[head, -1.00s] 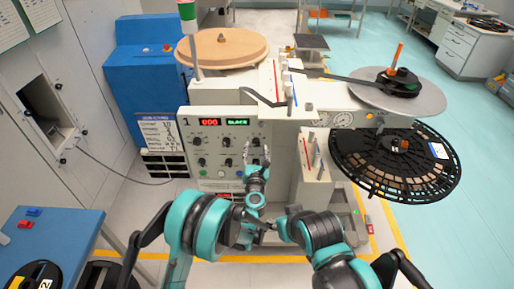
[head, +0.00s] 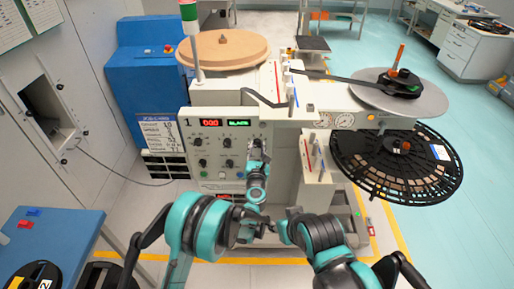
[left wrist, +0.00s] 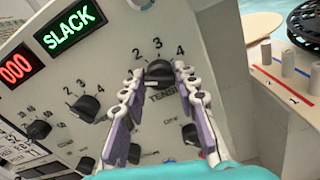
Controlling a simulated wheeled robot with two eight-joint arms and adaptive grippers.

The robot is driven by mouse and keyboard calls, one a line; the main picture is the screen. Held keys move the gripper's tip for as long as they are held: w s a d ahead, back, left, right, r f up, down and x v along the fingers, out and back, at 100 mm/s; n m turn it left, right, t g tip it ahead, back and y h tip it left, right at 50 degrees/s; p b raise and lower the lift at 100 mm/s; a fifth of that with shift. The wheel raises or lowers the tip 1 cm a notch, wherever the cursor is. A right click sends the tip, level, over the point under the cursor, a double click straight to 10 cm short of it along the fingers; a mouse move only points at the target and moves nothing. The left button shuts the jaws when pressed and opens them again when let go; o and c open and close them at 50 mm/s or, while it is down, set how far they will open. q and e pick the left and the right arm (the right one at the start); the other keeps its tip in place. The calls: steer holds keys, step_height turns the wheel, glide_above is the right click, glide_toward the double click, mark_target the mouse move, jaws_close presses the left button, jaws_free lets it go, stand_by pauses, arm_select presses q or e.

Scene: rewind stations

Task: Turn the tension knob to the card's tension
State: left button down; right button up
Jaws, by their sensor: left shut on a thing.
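The tension knob (left wrist: 158,72) is a dark knob on the cream control panel (head: 212,180). In the left wrist view, 2, 3 and 4 are printed around it, with partly covered lettering starting "TENS" below. My left gripper (left wrist: 163,78) is shut on this knob, one finger on each side. In the head view, my left gripper (head: 258,148) reaches the panel's upper right and hides the knob. I cannot tell the pointer's exact setting. A white card (head: 158,133) with a dark header hangs left of the panel; its text is too small to read. My right gripper cannot be made out.
Above the knobs are a red display (left wrist: 15,68) reading 000 and a green display (left wrist: 68,29) reading SLACK. Another knob (left wrist: 87,108) sits close left of the held one. A post (head: 318,160) with guide pins stands right of my left gripper.

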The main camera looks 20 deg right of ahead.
arm_select(q)
steer(key=m+b, duration=0.1)
steer(key=m, duration=0.1)
steer(key=shift+m, duration=0.4)
steer(key=m+b, duration=0.1)
steer(key=m, duration=0.2)
steer(key=shift+m+b, duration=0.35)
steer(key=shift+m, duration=0.05)
steer(key=m+b, duration=0.1)
steer(key=m, duration=0.2)
steer(key=shift+m, duration=0.3)
steer(key=m+b, duration=0.1)
steer(key=m, duration=0.2)
steer(key=shift+m, duration=0.3)
steer(key=m+b, duration=0.1)
steer(key=m, duration=0.5)
steer(key=m+b, duration=0.1)
steer(key=m, duration=0.5)
steer(key=shift+m, duration=0.4)
